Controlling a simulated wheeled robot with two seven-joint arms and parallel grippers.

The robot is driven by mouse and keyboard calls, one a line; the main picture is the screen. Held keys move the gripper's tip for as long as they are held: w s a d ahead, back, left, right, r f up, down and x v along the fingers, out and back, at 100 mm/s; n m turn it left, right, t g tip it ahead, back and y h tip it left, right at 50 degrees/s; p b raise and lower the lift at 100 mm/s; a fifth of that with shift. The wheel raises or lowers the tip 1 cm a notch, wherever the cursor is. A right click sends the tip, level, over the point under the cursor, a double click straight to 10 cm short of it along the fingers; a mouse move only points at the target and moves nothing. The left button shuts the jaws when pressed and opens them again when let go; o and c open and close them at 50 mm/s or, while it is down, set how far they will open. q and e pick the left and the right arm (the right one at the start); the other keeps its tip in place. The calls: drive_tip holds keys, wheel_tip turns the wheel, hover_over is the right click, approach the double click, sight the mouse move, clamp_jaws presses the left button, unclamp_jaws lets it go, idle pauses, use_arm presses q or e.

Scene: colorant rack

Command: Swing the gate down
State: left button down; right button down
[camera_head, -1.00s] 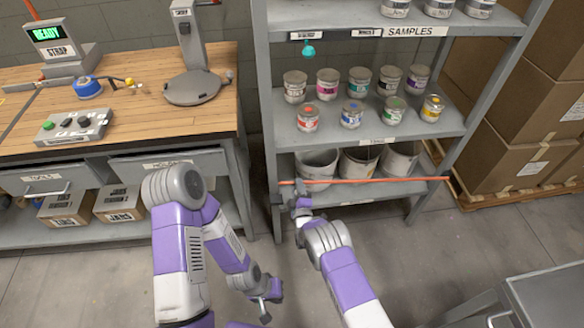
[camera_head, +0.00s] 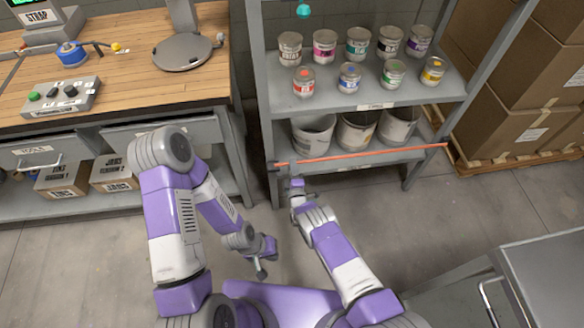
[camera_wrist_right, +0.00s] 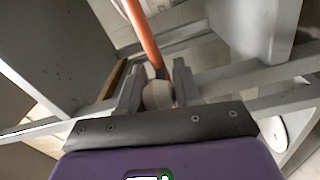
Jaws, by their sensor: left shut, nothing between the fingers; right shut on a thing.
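The gate is a long orange-red bar (camera_head: 365,154) across the front of the rack's lowest visible shelf. Its right end is at the right post, a little higher in the picture than its left end, which lies by the left post. My right gripper (camera_head: 296,184) is just below the bar near that left end. In the right wrist view the bar (camera_wrist_right: 143,35) runs down to a dark end and a pale round knob (camera_wrist_right: 158,94) between the fingers (camera_wrist_right: 158,88), which are shut on it. My left gripper (camera_head: 264,262) is shut and empty, low over the floor, away from the rack.
Three buckets (camera_head: 312,135) stand behind the bar. Several paint cans (camera_head: 349,76) stand on the shelf above. A wooden workbench (camera_head: 120,85) is at left, boxes on a pallet (camera_head: 520,150) at right, and a grey cart (camera_head: 545,280) at lower right.

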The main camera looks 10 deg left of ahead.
drive_tip(key=shift+s+d+f, duration=0.15)
drive_tip(key=shift+s+f, duration=0.05)
drive_tip(key=shift+f, duration=0.45)
drive_tip(key=c, duration=0.8)
unclamp_jaws()
drive_tip(key=shift+w+f+g, duration=0.15)
drive_tip(key=shift+f+g, duration=0.05)
drive_tip(key=shift+g, duration=0.1)
drive_tip(key=shift+r, duration=0.1)
drive_tip(key=shift+r, duration=0.1)
drive_tip(key=shift+s, duration=0.2)
drive_tip(key=p+v, duration=0.3)
drive_tip(key=v, duration=0.4)
drive_tip(key=shift+p, duration=0.3)
